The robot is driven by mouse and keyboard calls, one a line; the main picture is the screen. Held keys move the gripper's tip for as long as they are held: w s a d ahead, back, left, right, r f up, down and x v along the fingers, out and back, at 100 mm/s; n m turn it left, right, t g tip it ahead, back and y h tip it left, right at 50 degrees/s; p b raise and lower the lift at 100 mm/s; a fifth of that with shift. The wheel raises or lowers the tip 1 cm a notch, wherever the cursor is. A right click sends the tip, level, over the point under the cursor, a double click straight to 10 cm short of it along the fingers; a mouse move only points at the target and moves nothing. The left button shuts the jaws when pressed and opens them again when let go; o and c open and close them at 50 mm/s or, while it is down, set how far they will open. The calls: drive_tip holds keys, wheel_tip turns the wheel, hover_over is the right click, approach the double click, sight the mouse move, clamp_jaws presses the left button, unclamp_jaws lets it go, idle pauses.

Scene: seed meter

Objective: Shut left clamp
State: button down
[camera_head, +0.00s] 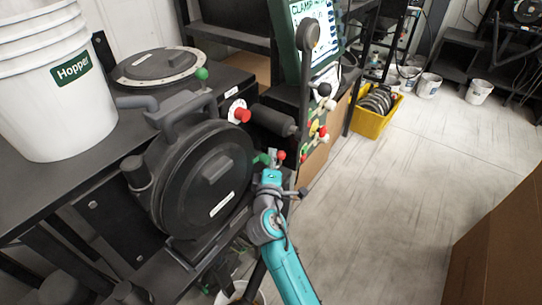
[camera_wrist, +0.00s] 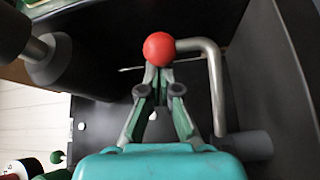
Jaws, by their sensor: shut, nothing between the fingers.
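A clamp handle with a red ball (camera_wrist: 158,48) on a bent metal rod (camera_wrist: 215,85) shows in the wrist view. The rod runs right and down to a grey cylinder (camera_wrist: 248,146). My gripper (camera_wrist: 158,72) is shut and empty, its fingertips at the lower edge of the ball; I cannot tell whether they touch it. In the head view my gripper (camera_head: 273,158) is right of the round black seed meter (camera_head: 205,180), beside a small red ball (camera_head: 281,155). I cannot tell for certain which clamp is the left one.
A black roller with a metal shaft (camera_wrist: 50,50) is at the upper left of the wrist view. In the head view, a white Hopper bucket (camera_head: 60,110) stands on the bench at left. A green-framed screen (camera_head: 313,25) and a yellow crate (camera_head: 371,122) are behind.

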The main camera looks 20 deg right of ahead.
drive_tip(key=shift+s+d, duration=0.1)
drive_tip(key=shift+s, duration=0.55)
drive_tip(key=shift+s+m+g+h, duration=0.35)
drive_tip(key=shift+m+g+h, duration=0.25)
drive_tip(key=shift+h, duration=0.4)
drive_tip(key=shift+s+d, duration=0.1)
drive_tip(key=shift+s, duration=0.15)
drive_tip(key=shift+s+a, duration=0.2)
drive_tip(key=shift+s, duration=0.75)
drive_tip(key=shift+s+a, duration=0.35)
drive_tip(key=shift+s, duration=0.3)
